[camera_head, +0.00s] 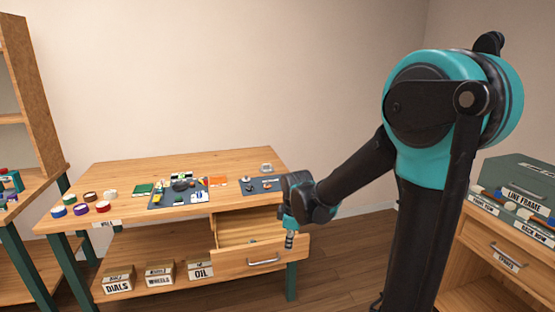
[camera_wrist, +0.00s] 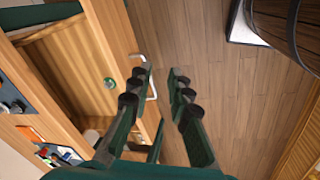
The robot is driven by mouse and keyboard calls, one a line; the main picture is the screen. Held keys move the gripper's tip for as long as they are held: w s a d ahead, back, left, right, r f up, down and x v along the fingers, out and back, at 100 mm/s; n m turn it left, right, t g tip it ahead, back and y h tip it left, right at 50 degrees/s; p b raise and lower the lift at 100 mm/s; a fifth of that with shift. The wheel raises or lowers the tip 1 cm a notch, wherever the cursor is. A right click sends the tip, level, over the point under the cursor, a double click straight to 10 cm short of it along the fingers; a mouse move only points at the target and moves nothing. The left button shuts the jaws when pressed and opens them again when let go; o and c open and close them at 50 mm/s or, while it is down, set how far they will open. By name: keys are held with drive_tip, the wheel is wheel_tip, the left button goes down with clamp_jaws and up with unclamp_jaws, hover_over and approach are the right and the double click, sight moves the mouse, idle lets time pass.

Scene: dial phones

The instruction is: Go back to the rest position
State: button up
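My gripper (camera_head: 289,240) hangs fingers down near the right front corner of the workbench (camera_head: 120,170), by the pulled-out drawer (camera_head: 285,249). In the wrist view my gripper (camera_wrist: 163,74) shows two dark fingers apart, with floor visible between them and nothing held. The drawer's metal handle (camera_head: 263,262) also shows in the wrist view (camera_wrist: 152,90), partly behind the left finger; I cannot tell whether they touch. A small green round piece (camera_wrist: 110,83) lies in the drawer. My arm reaches out to the left from its column.
The bench top carries a dark mat (camera_head: 165,200) with parts, a second mat (camera_head: 250,187) and several coloured rolls (camera_head: 80,209). Labelled bins (camera_head: 160,275) stand on the lower shelf. A drawer cabinet (camera_head: 490,250) stands at right, shelving (camera_head: 30,100) at left. Open floor lies between.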

drive_tip(key=s+d+f+m+t, duration=0.1)
drive_tip(key=s+d+f+m, duration=0.2)
drive_tip(key=s+d+m, duration=1.2)
drive_tip(key=shift+d+m+t+h, duration=0.2)
drive_tip(key=shift+m+t+h, duration=0.1)
drive_tip(key=shift+m, duration=0.1)
drive_tip(key=shift+a, duration=0.1)
